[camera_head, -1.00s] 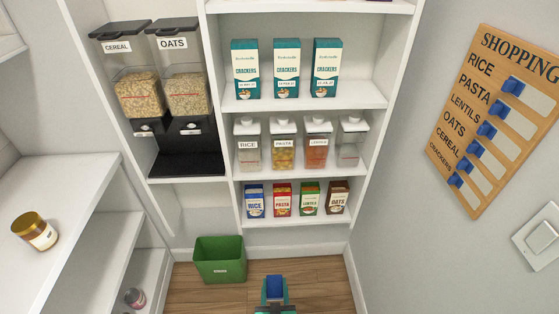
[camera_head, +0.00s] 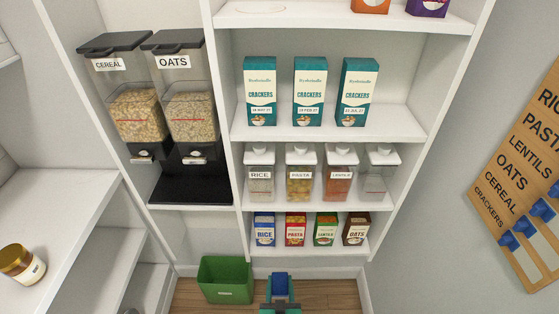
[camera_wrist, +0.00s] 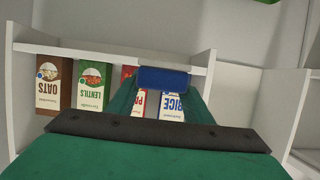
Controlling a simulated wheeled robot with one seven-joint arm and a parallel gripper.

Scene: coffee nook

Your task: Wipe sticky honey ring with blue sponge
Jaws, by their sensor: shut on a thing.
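The blue sponge (camera_head: 280,284) is held in my gripper (camera_head: 280,292), low at the bottom of the head view in front of the shelf unit. In the wrist view the sponge (camera_wrist: 163,79) sits across the fingertips of my gripper (camera_wrist: 163,88), which is shut on it. A faint oval ring (camera_head: 261,8) shows on the upper shelf at the top edge of the head view, left of centre. The sponge is far below the ring and apart from it.
An orange box (camera_head: 370,5) and a purple box (camera_head: 428,7) stand right of the ring. Cracker boxes (camera_head: 309,92), canisters (camera_head: 299,178) and small boxes (camera_head: 295,229) fill lower shelves. A green bin (camera_head: 225,281) stands on the floor beside my gripper. Dispensers (camera_head: 190,110) stand left.

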